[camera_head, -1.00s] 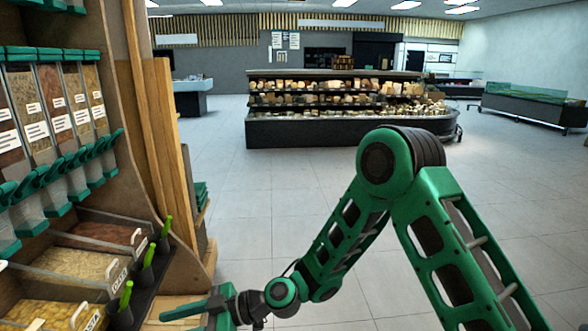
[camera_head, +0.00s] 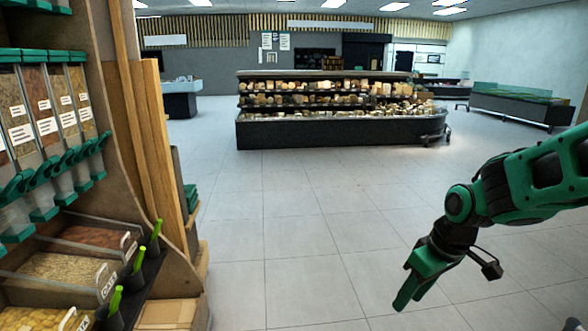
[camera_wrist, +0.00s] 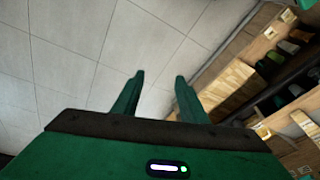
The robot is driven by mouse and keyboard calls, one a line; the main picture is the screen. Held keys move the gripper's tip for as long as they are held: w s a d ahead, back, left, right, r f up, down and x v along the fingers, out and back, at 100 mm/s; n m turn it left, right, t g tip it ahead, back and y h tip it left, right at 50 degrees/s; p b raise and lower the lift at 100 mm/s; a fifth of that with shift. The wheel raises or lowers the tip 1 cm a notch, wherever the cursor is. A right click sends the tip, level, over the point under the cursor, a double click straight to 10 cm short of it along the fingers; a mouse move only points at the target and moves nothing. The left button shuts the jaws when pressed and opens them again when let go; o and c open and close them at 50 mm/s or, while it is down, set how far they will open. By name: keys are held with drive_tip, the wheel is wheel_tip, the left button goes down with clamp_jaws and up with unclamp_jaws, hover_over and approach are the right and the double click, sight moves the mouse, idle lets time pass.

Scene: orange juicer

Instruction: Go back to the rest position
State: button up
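My gripper (camera_head: 412,290) is at the lower right in the head view, over open floor and pointing down. In the wrist view my gripper (camera_wrist: 158,85) shows two green fingers spread apart with nothing between them, so it is open and empty. The bare tiled floor (camera_wrist: 100,40) lies beyond the fingers. No juicer or orange is in view.
A wooden dispenser shelf (camera_head: 150,170) with bins and green scoops (camera_head: 155,237) stands at the left; wooden shelving (camera_wrist: 235,90) also shows at the right of the wrist view. A display case (camera_head: 340,130) stands further back. The floor (camera_head: 290,220) between is clear.

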drive_tip(key=s+d+r+m+g+h, duration=0.1)
drive_tip(key=s+d+r+m, duration=0.1)
drive_tip(key=s+d+m, duration=0.4)
drive_tip(key=s+d+r+m+g, duration=0.1)
drive_tip(key=s+d+m, duration=0.5)
drive_tip(key=s, duration=0.9)
drive_tip(key=d+r, duration=0.1)
drive_tip(key=d, duration=0.2)
drive_tip(key=shift+r+h, duration=0.25)
drive_tip(key=shift+h, duration=0.15)
drive_tip(key=shift+d, duration=0.1)
drive_tip(key=shift+c, duration=1)
drive_tip(key=shift+w, duration=0.1)
